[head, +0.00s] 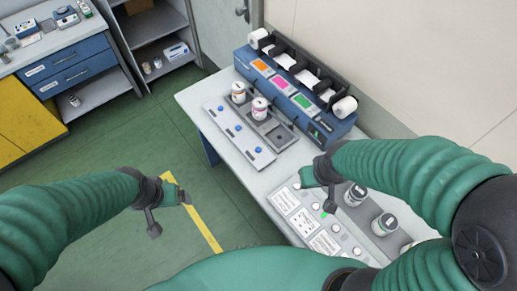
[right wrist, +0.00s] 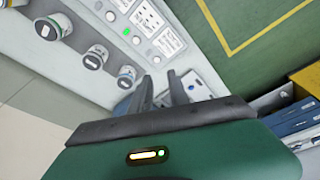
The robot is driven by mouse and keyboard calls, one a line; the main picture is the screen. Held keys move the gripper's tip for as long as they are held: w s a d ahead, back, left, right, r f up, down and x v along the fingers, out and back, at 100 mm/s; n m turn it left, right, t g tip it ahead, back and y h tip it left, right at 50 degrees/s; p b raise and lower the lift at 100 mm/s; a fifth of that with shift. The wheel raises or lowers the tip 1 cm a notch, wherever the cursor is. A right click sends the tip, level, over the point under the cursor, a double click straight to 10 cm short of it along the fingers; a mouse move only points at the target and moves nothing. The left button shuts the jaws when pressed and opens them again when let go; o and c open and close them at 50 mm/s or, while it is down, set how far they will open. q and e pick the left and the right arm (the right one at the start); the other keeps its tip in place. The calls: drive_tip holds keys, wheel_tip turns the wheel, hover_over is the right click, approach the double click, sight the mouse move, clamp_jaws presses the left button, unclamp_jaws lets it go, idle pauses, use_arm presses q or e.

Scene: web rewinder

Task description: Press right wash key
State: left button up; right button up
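A light grey control panel (head: 283,196) lies on the near part of the white table, with printed label plates, round pale keys (head: 336,228) and a small green lamp. It also shows in the right wrist view (right wrist: 75,12), with round keys (right wrist: 135,40) beside the label plates and the green lamp (right wrist: 127,31). Which key is the right wash key I cannot read. My right gripper (head: 318,190) hangs over the panel; its fingers (right wrist: 160,90) are apart and empty in the right wrist view. My left gripper (head: 170,212) is open and empty over the green floor.
Several capped cylinders (head: 384,224) stand along the panel's right side, close to my right arm. Farther back are a plate with blue buttons (head: 237,128), two jars (head: 260,108) and a blue roll rack (head: 290,92). Floor left of the table is clear.

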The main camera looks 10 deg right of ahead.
clamp_jaws()
idle(1.0)
